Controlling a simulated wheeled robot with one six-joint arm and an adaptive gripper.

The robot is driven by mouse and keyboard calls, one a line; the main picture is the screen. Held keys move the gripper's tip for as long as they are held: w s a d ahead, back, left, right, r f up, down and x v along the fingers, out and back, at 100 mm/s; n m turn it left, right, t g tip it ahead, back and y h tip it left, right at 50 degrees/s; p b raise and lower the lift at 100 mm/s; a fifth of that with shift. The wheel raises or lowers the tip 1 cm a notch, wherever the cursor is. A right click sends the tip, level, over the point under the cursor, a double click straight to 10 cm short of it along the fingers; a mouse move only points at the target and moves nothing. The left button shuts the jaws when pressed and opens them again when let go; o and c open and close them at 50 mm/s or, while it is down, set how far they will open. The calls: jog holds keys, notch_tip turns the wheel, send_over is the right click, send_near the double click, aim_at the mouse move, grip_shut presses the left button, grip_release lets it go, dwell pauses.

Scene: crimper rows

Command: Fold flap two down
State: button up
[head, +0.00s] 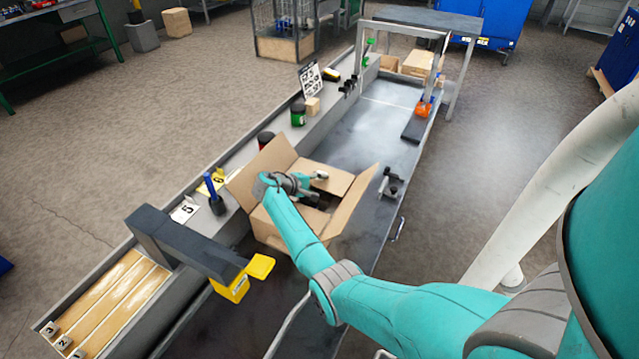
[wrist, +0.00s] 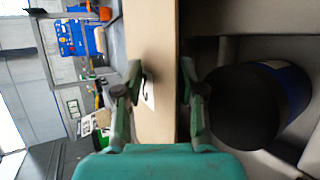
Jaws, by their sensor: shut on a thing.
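An open cardboard box (head: 290,229) stands on the bench in the head view. Its left flap (head: 262,162) and right flap (head: 357,198) stick up and outward. My gripper (head: 312,190) reaches over the box opening, at the far flap (head: 335,181). In the wrist view my gripper (wrist: 160,72) has one finger on each side of a cardboard flap (wrist: 152,35) and is shut on it. A white label with a dark mark (wrist: 148,96), partly covered by a finger, is on that flap. A black cylinder with a blue band (wrist: 245,105) lies inside the box.
A dark overhanging arm with a yellow tape head (head: 232,286) stands near the box's left front. A blue-handled tool (head: 214,196) stands left of the box. A black clamp-like tool (head: 390,183) lies right of it. The bench beyond (head: 365,130) is mostly clear.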

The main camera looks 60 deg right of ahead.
jog(key=shift+s+f, duration=0.15)
jog(key=v, duration=1.2)
jog(key=shift+r, duration=0.2)
jog(key=shift+w, duration=0.2)
